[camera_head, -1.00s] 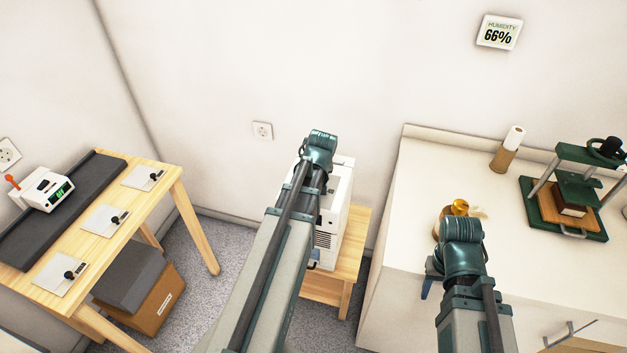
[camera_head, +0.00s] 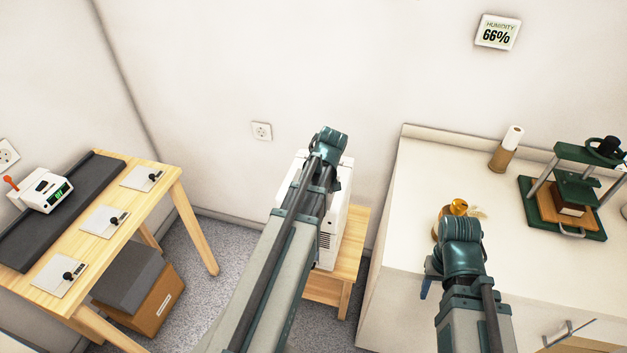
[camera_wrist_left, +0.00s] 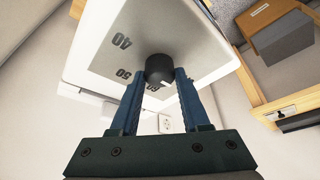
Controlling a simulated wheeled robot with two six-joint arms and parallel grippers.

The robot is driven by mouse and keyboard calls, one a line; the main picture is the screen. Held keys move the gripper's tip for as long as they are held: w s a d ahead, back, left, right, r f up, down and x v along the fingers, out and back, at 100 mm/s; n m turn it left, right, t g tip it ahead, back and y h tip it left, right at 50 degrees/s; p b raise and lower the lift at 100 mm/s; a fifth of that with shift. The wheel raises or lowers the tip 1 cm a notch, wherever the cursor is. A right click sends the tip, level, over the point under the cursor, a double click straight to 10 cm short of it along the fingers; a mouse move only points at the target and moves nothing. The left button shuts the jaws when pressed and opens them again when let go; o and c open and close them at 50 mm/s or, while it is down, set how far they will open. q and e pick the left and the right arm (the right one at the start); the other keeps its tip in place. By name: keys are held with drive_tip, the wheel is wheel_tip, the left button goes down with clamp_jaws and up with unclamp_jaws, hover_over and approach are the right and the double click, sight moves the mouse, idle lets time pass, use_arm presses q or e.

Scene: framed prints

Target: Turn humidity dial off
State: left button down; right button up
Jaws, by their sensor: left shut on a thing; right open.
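The humidity dial, a black round knob (camera_wrist_left: 160,66) with a white pointer mark, sits on a grey panel (camera_wrist_left: 110,60) printed with numbers such as 40 and 50. My left gripper (camera_wrist_left: 159,84) has its blue fingers on either side of the knob and is shut on it. The white machine (camera_head: 329,240) stands on a low wooden stand, partly hidden behind my left arm; its dial and my left fingers are hidden in the head view. My right gripper (camera_head: 427,283) is open beside the white counter, mostly hidden by its wrist.
A wall display (camera_head: 498,32) reads humidity 66%. The white counter (camera_head: 400,240) holds a green press (camera_head: 575,190), a paper roll (camera_head: 507,148) and a small amber-topped object (camera_head: 458,207). A wooden table (camera_head: 150,205) with several switch plates stands left. Grey floor separates table and stand.

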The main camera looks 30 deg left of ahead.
use_arm(q)
drive_tip(key=shift+c, duration=1.9)
unclamp_jaws()
drive_tip(key=p+v, duration=1.2)
drive_tip(key=v, duration=0.2)
drive_tip(key=shift+p, duration=0.4)
drive_tip(key=shift+w+a+f, duration=0.1)
